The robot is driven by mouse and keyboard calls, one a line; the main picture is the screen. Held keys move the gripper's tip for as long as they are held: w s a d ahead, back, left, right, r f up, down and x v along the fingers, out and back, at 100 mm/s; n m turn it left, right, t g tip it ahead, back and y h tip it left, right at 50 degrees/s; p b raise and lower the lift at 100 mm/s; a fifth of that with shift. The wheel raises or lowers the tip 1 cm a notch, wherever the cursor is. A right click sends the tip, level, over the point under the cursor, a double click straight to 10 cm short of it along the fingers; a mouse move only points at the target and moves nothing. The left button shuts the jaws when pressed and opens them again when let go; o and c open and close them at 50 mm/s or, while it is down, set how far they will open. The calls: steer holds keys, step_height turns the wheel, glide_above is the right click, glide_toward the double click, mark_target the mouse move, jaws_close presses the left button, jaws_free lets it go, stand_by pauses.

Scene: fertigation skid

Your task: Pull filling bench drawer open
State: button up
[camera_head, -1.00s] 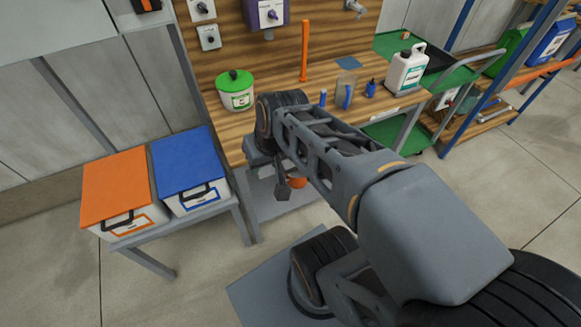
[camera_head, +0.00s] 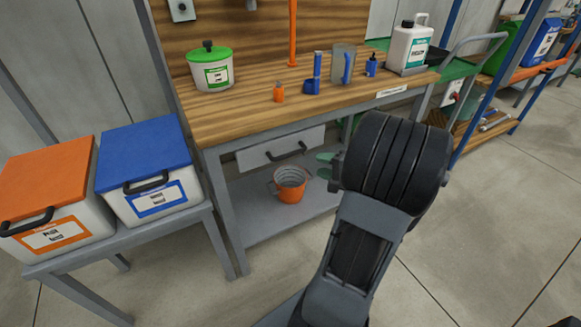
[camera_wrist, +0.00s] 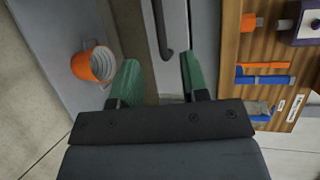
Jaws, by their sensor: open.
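The filling bench (camera_head: 225,105) has a wooden top, and a pale grey drawer (camera_head: 258,157) sits under it. The drawer front looks closed under the bench top. Its dark bar handle (camera_head: 287,152) runs across the front; in the wrist view the handle (camera_wrist: 161,30) runs up and down the picture. My gripper (camera_wrist: 157,80) is open and empty, with green fingers on either side of the line of the handle. The handle lies beyond the fingertips, apart from them.
An orange bucket (camera_head: 290,184) stands on the bench's lower shelf; it also shows in the wrist view (camera_wrist: 92,64). Bins with blue (camera_head: 143,153) and orange (camera_head: 45,177) lids stand at left. Bottles and a white jug (camera_head: 408,45) are on top. Floor at right is clear.

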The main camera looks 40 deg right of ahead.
mark_target(292, 155)
steer(key=shift+h, duration=0.3)
steer(key=x, duration=0.4)
steer(key=b+x, duration=0.1)
steer(key=x, duration=0.4)
steer(key=b+x, duration=0.1)
steer(key=x, duration=0.3)
steer(key=shift+w+d+f, duration=0.2)
steer(key=shift+d, duration=0.15)
steer(key=shift+c, duration=0.4)
jaws_close()
